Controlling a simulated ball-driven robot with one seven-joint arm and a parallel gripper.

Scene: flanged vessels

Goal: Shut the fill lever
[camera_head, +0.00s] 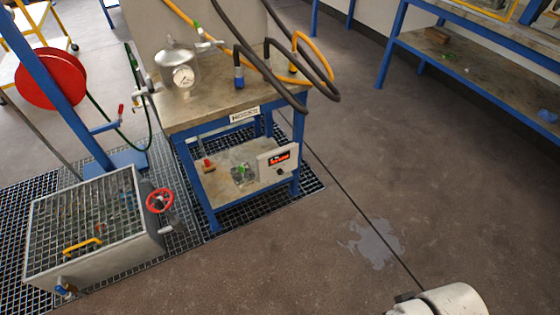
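A shiny metal vessel (178,70) with a dial gauge (184,76) on its front stands on the worktable (215,100). A small green lever (197,30) shows at a fitting just right of the vessel's top. A red-tipped lever (121,110) is at the left of the table, near a thin green hose. A blue-handled valve (65,290) sits low on the front of the grated metal tank (110,262). I cannot tell which of these is the fill lever, nor whether it is open or shut. My gripper is not in view; a white rounded part of my arm shows at the bottom right.
Black and yellow hoses (305,95) loop over the table's right side. A red handwheel (160,200) is on the tank. A blue-framed bench (480,75) stands at the upper right. The floor between has a puddle (375,245) and free room.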

